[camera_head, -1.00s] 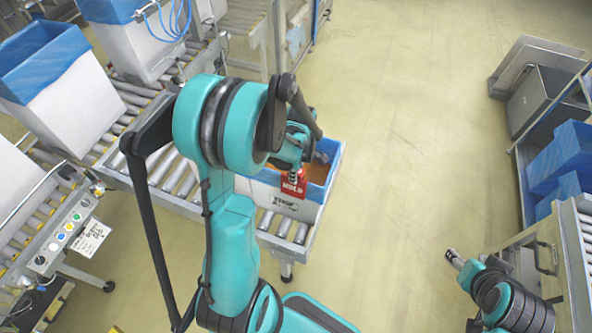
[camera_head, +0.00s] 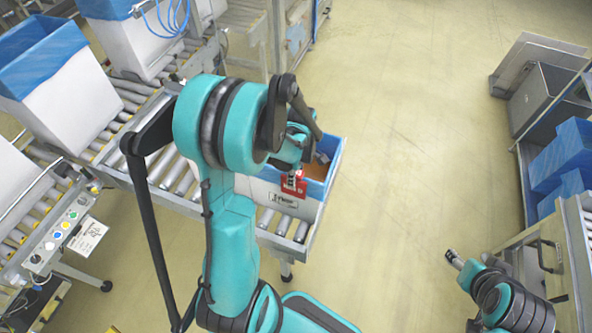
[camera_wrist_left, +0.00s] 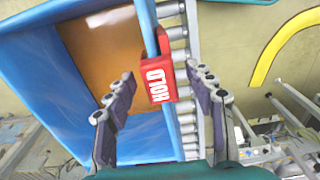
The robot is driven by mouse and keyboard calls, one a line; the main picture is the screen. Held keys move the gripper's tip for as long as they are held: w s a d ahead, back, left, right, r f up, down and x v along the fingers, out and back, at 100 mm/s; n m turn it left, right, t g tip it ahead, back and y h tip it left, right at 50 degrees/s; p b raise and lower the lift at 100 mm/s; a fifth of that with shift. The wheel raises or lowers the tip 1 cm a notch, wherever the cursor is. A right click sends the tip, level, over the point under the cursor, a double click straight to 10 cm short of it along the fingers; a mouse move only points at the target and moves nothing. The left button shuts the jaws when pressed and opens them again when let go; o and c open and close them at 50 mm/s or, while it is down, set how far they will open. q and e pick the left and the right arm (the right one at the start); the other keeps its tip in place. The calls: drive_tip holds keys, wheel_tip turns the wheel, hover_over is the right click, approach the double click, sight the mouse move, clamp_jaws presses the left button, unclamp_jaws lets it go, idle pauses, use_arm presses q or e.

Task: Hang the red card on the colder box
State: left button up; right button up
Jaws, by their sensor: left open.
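The red card (camera_head: 301,185), marked HOLD, sits at the near rim of a white box (camera_head: 296,203) with a blue liner at the conveyor's end. In the left wrist view the card (camera_wrist_left: 157,80) is on the box's blue rim (camera_wrist_left: 149,25), its upper part at the rim and its printed face outside. My left gripper (camera_wrist_left: 163,92) is open, with one finger on each side of the card and gaps to both. In the head view my left arm partly covers the box and card. My right gripper (camera_head: 453,257) is far off at the lower right, its jaws unclear.
Another blue-lined white box (camera_head: 70,90) stands on the roller conveyor (camera_head: 172,175) at left. A control panel (camera_head: 60,232) with coloured buttons is at lower left. Blue bins (camera_head: 562,160) stand at the right. The floor between is clear.

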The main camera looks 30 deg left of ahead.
use_arm(q)
wheel_tip(320, 180, up, 12)
drive_tip(key=shift+d, duration=0.35)
idle(0.6)
drive_tip(key=s+d+f+m+t+b, duration=0.2)
drive_tip(key=d+m, duration=0.4)
drive_tip(key=m, duration=0.4)
drive_tip(key=s+d+f+m+t+b, duration=0.2)
drive_tip(key=s+d+m+t+b, duration=0.3)
drive_tip(key=m, duration=0.5)
drive_tip(key=shift+s+d+f+m+h+b, duration=0.35)
drive_tip(key=shift+s+d+b, duration=0.35)
drive_tip(key=shift+d+b, duration=0.45)
